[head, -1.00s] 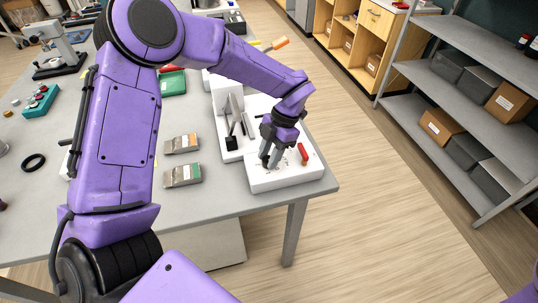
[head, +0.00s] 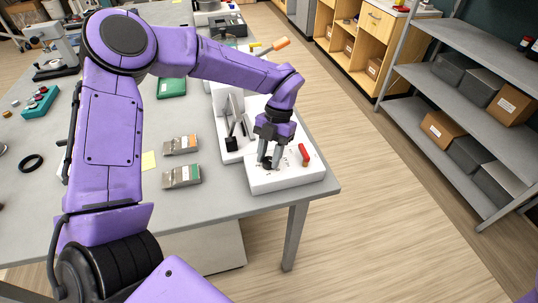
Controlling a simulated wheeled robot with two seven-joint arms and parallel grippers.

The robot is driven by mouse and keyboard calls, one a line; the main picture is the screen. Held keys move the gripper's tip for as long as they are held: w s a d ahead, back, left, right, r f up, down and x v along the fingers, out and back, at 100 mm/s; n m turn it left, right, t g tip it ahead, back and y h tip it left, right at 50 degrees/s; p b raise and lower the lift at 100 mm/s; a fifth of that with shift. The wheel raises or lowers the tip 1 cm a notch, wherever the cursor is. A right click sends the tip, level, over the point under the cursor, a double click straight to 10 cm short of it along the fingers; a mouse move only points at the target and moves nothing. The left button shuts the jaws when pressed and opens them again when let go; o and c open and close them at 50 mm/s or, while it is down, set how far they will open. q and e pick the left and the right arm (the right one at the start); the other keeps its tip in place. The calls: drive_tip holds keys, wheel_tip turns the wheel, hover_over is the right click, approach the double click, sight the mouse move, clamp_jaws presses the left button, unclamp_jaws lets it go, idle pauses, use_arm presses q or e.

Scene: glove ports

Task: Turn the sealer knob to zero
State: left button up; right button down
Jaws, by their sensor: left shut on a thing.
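The white heat sealer (head: 285,180) stands at the right front corner of the grey table. Its top face carries a dark round knob (head: 267,163), printed dial marks and a red switch or lever (head: 304,154). My left gripper (head: 269,161) points down over the sealer top, its grey fingers closed on the knob from either side. The fingers hide much of the knob, and its pointer and the dial figures are too small to read. My right gripper is not in view.
Two foil pouches (head: 182,176) lie left of the sealer on the table (head: 215,205). A green tray (head: 172,87), a black ring (head: 31,162) and a teal rack (head: 40,102) lie farther left. Grey shelving (head: 440,85) stands to the right, with clear floor between.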

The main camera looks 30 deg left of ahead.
use_arm(q)
drive_tip(key=shift+f, duration=0.1)
drive_tip(key=o, duration=1)
drive_tip(key=shift+w, duration=0.1)
drive_tip(key=b+v, duration=0.1)
drive_tip(key=v, duration=0.9)
drive_tip(key=shift+w+r, duration=0.2)
